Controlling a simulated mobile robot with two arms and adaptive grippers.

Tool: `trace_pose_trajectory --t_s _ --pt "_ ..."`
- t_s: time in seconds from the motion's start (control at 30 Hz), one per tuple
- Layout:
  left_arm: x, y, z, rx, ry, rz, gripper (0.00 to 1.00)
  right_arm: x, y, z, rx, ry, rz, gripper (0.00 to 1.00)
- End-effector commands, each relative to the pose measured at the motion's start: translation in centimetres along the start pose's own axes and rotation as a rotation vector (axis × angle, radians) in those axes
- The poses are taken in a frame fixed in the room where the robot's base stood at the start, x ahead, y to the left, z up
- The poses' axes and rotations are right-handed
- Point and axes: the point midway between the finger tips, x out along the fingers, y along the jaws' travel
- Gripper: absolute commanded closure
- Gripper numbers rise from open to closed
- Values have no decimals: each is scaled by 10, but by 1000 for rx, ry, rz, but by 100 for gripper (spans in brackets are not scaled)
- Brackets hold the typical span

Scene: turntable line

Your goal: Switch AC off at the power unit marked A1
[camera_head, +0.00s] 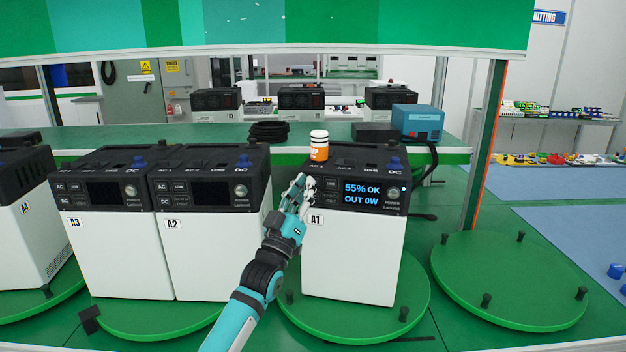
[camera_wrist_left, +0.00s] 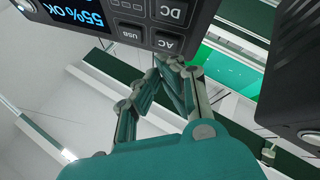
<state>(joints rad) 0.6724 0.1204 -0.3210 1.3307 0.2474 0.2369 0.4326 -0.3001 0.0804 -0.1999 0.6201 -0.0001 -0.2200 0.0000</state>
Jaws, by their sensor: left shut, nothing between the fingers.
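The power unit A1 (camera_head: 352,258) stands upright on a green turntable, white below and black on top. Its lit screen (camera_head: 361,193) reads "55% OK, OUT 0W"; the screen also shows upside down in the left wrist view (camera_wrist_left: 75,14). My left gripper (camera_head: 300,184) is shut and empty at the left edge of A1's front panel, covering part of its buttons. In the left wrist view the closed fingertips (camera_wrist_left: 170,62) are just by the AC button (camera_wrist_left: 167,44); I cannot tell whether they touch. The USB and DC buttons (camera_wrist_left: 175,13) are beside it. My right gripper is out of view.
Units A2 (camera_head: 205,255) and A3 (camera_head: 118,255) stand to the left, with A4 (camera_head: 30,235) at the far left. An orange bottle (camera_head: 319,150) stands on top of A1. An empty green turntable (camera_head: 508,275) lies to the right. A blue box (camera_head: 417,122) is behind.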

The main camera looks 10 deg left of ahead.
Motion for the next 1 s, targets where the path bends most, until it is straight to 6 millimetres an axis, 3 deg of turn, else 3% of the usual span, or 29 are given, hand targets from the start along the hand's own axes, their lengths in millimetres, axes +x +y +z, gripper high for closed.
trace_pose_trajectory --t_s 0.33,0.7,1.0 --pt "-2 2 -3 0 0 0 100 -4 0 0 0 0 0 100" --pt "-31 18 -19 -1 -1 0 100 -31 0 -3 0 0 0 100" --pt "-40 22 -22 0 0 0 100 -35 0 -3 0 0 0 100"
